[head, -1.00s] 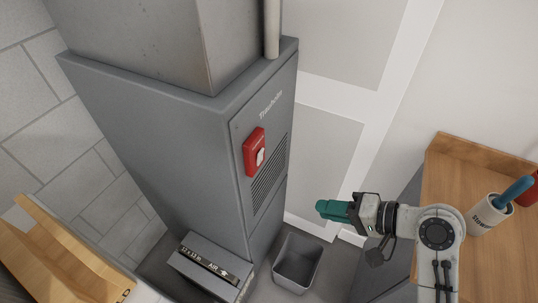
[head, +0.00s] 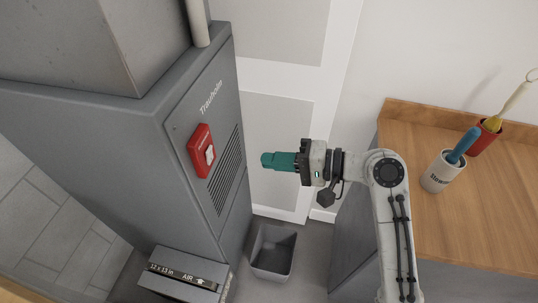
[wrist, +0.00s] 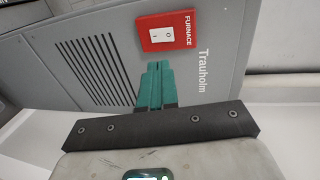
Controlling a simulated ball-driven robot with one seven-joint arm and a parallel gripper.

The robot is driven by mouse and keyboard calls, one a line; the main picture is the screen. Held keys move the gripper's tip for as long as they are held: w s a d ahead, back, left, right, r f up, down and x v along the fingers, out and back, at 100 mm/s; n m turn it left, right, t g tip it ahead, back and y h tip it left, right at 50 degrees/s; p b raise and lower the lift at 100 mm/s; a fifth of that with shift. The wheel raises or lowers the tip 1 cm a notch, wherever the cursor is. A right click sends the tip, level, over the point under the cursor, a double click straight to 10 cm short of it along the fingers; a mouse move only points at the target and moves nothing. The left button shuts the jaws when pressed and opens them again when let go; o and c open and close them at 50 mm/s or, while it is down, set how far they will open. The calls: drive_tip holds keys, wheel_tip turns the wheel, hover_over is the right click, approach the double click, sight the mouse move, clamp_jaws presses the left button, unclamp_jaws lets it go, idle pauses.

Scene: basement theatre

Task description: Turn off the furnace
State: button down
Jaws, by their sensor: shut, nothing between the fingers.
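The grey furnace (head: 140,165) stands at the left in the head view, with "Trauholm" on its front. A red switch plate (head: 194,141) with a white rocker (head: 210,155) is on its front face, above the vent slots. In the wrist view the red plate (wrist: 152,34) reads "FURNACE" and its white rocker (wrist: 162,36) shows fully. My gripper (head: 264,160) has green fingers, shut and empty. It is to the right of the switch and apart from it. In the wrist view the fingertips (wrist: 159,66) appear just below the plate.
A grey bin (head: 273,252) stands on the floor below my gripper. An air filter box (head: 184,272) sits at the furnace's foot. A wooden counter (head: 455,220) at the right holds a utensil crock (head: 441,172) and a red pot (head: 487,139).

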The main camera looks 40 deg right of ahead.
sight(211, 152)
drive_tip(key=x, duration=0.3)
drive_tip(key=p+x, duration=0.1)
drive_tip(key=x, duration=0.3)
drive_tip(key=r+x, duration=0.1)
drive_tip(key=x, duration=0.3)
drive_tip(key=shift+w+a+r+p, duration=0.1)
drive_tip(key=shift+a+p, duration=0.1)
drive_tip(key=shift+p, duration=0.2)
drive_tip(key=shift+w+a+r+p, duration=0.15)
drive_tip(key=shift+w+r+p, duration=0.1)
drive_tip(key=shift+p, duration=0.2)
drive_tip(key=shift+f, duration=0.1)
